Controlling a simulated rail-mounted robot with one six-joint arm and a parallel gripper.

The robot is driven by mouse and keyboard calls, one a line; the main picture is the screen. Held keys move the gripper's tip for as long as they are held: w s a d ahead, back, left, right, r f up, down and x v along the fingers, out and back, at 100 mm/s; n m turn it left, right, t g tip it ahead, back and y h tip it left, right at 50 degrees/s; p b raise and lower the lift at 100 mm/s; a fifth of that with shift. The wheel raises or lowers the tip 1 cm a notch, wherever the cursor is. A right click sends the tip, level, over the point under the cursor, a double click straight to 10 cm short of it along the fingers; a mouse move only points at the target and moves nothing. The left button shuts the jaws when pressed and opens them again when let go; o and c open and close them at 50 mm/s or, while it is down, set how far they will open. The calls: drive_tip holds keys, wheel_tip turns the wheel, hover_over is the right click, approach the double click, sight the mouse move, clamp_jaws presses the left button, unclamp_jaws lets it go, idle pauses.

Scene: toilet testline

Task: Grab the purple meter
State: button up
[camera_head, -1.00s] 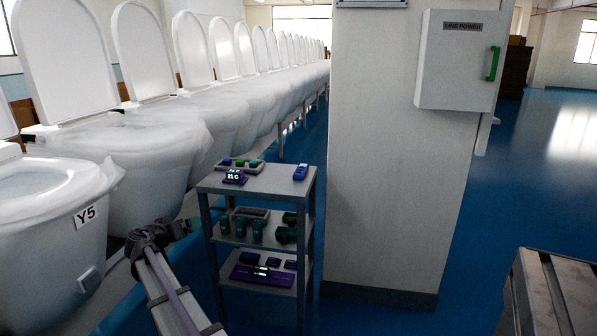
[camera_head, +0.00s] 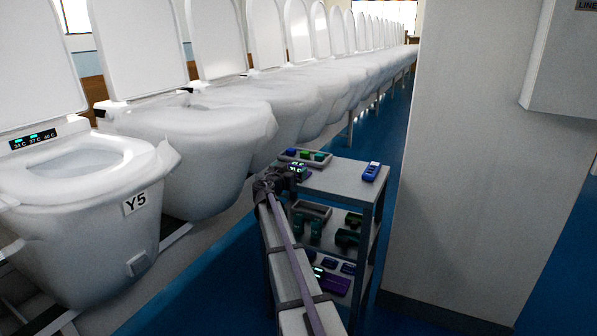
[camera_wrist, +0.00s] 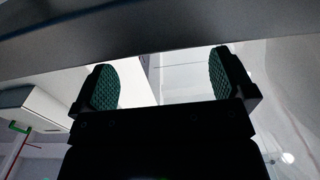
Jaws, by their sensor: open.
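The meter cannot be made out in the wrist view.
A blue meter (camera_head: 372,171) lies at the right of the top shelf, and a tray (camera_head: 305,156) with coloured items at its back. Lower shelves hold green and purple devices. Toilets (camera_head: 80,190) line the left; a pillar (camera_head: 455,150) stands right. A grey bar (camera_wrist: 150,38) crosses the wrist view.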

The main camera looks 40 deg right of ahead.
sight(298, 164)
drive_tip(key=x, duration=0.6)
drive_tip(key=shift+s, duration=0.1)
drive_tip(key=c, duration=1.1)
drive_tip(key=shift+r+p, duration=0.4)
drive_tip(key=v, duration=1.8)
drive_tip(key=shift+f, duration=0.15)
